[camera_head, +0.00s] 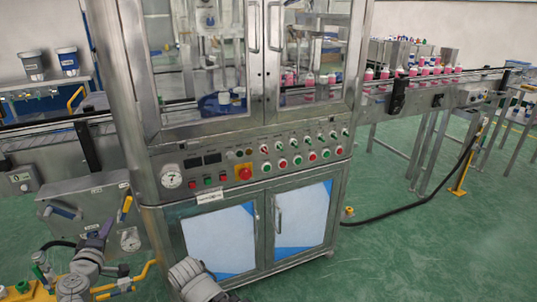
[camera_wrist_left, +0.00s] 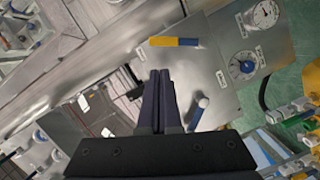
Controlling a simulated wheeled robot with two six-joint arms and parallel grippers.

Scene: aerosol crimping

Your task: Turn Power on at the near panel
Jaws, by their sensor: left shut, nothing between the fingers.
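The machine's front control panel (camera_head: 275,152) carries several red and green buttons, black selectors, a dark display, a gauge and a red button on a yellow plate (camera_head: 245,174). Its labels are too small to read, so I cannot tell which control is Power. A lower grey box (camera_head: 85,188) to its left has a blue handle (camera_head: 66,212), a yellow handle (camera_head: 126,207) and a round dial (camera_head: 130,239). My left gripper (camera_head: 106,228) is in front of this box, shut and empty. In the left wrist view its closed fingers (camera_wrist_left: 160,75) lie between the yellow-and-blue handle (camera_wrist_left: 177,42) and the blue-and-white handle (camera_wrist_left: 198,113).
Glazed doors (camera_head: 205,60) stand above the control panel, with cabinet doors (camera_head: 302,215) below. A conveyor (camera_head: 440,78) with pink bottles runs off to the right. A black hose (camera_head: 420,195) lies along the floor. The green floor (camera_head: 430,255) at the right front is clear.

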